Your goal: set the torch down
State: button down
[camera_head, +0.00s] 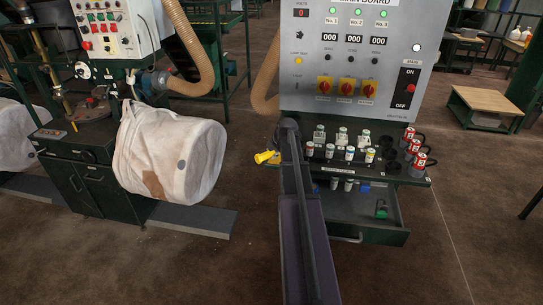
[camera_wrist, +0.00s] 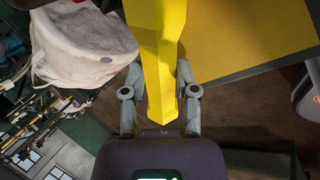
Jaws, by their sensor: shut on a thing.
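The yellow torch (camera_wrist: 160,50) is between the two fingers of my gripper (camera_wrist: 158,78) in the wrist view. The gripper is shut on it, and its far end runs out of the top of that view. In the head view the torch (camera_head: 266,157) shows as a small yellow shape just left of my arm, near the left end of the main board's shelf. My arm hides the gripper there. I cannot tell whether the torch touches any surface below it.
The main board (camera_head: 350,50) stands behind a shelf (camera_head: 405,177) with several fuses and plugs. Below it an open drawer (camera_head: 375,212) holds a green item. A white bulk bag (camera_head: 175,150) hangs at left. A yellow-tan surface (camera_wrist: 235,40) lies right of the torch in the wrist view.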

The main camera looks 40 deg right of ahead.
jog(key=shift+f, duration=0.1)
jog(key=shift+c, duration=1.9)
grip_release()
jog(key=shift+r, duration=0.2)
jog(key=p+v, duration=0.3)
jog(key=v, duration=0.1)
jog(key=shift+p, duration=0.35)
jog(key=p+v, duration=0.6)
jog(key=v, duration=0.2)
jog(key=shift+p, duration=0.35)
jog(key=shift+a, duration=0.1)
